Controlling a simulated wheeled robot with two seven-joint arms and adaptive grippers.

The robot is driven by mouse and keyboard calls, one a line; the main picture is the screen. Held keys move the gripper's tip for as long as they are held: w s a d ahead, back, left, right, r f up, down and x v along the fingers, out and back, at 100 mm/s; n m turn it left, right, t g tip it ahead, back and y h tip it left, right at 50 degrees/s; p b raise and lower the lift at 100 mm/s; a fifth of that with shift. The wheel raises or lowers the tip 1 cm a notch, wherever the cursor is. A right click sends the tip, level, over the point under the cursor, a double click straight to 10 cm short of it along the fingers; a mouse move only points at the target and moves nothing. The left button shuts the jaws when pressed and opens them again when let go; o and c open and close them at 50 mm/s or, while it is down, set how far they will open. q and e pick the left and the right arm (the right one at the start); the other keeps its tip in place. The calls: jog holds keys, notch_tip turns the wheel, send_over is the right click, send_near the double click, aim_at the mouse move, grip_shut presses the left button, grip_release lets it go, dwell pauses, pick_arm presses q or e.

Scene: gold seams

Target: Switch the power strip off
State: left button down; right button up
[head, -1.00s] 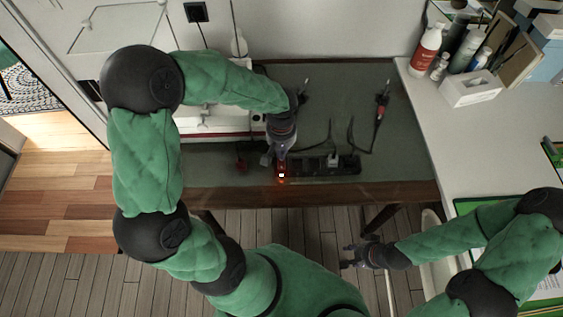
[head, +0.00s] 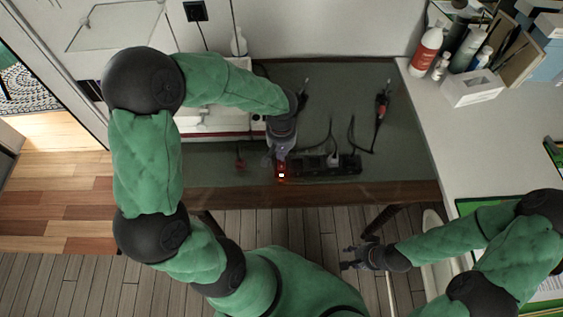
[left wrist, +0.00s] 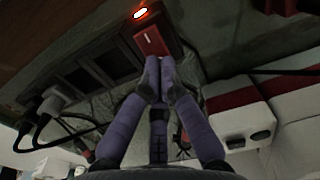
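The black power strip (head: 340,165) lies near the front edge of the grey-green desk, with plugs in it. Its red rocker switch (head: 281,168) is at its left end; in the left wrist view the red switch (left wrist: 151,40) sits beside a small light (left wrist: 141,13) glowing orange-white. My left gripper (head: 280,157) is at that end, pointing down. In the left wrist view its fingertips (left wrist: 160,66) are together, empty, at the near edge of the switch; I cannot tell whether they touch it. My right gripper (head: 347,258) hangs open and empty in front of the desk.
Cables and a red-black tool (head: 382,103) lie behind the strip. A white side table (head: 440,120) with bottles (head: 426,48) is at right. The desk's right part is mostly clear.

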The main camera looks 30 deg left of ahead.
pick_arm(q)
jog(key=shift+f+b, duration=0.35)
jog(key=shift+f, duration=0.05)
jog(key=shift+r, duration=0.1)
jog(key=shift+r+p, duration=2.7)
jog(key=shift+r, duration=0.75)
